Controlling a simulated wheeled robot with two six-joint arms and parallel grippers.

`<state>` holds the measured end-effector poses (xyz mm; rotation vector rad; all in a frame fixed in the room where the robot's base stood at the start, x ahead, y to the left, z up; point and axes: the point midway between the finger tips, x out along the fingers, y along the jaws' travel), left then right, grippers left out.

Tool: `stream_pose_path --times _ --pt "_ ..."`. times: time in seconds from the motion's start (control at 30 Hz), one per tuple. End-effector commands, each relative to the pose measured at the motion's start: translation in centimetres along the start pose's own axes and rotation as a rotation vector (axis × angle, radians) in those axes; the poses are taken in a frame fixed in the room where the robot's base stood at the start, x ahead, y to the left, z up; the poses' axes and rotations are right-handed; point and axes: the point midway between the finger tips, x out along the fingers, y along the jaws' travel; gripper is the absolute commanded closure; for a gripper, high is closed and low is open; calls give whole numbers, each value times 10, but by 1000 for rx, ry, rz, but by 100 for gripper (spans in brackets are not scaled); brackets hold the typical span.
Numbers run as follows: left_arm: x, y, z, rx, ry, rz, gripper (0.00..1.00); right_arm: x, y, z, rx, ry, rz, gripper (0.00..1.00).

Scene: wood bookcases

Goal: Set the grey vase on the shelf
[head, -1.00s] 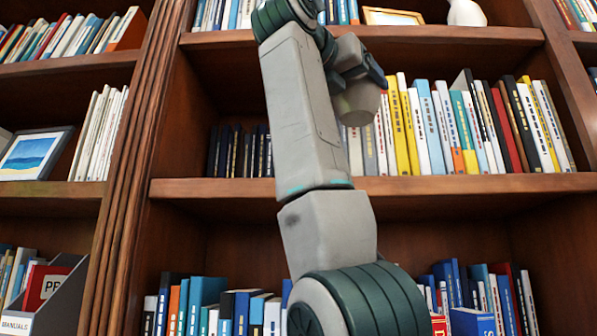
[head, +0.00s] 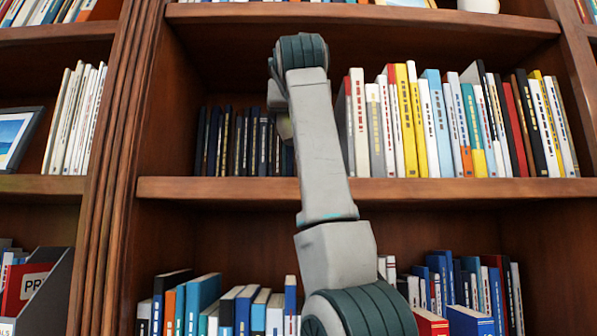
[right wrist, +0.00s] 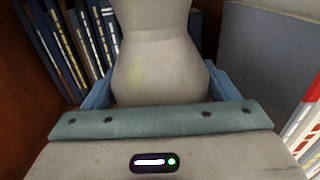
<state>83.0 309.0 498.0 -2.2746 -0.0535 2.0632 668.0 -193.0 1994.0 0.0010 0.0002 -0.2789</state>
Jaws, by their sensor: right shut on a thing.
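The grey vase (right wrist: 160,65) stands between the blue fingers of my right gripper (right wrist: 158,88) in the right wrist view. The fingers are shut on its wide lower body; its top is cut off by the frame. In the head view only a small part of the vase (head: 285,127) shows left of my arm, in front of the middle shelf (head: 440,190), near the right end of the dark books. My arm hides the gripper there. I cannot tell whether the vase touches the shelf board. My left gripper is not in view.
Dark books (head: 235,143) stand left of the vase, and light and coloured books (head: 410,125) stand to its right. A large grey book cover (right wrist: 262,70) is close to the right finger in the wrist view. The upper shelf board (head: 370,14) runs above.

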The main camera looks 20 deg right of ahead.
Motion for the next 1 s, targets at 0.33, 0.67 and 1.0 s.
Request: stream_pose_path --times 0.33,0.67,1.0 --pt "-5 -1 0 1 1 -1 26 -1 1 -47 0 -3 1 55" --pt "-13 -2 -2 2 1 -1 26 0 0 -75 0 -1 0 55" --pt "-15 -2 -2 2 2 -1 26 -1 0 -91 0 -2 -1 55"
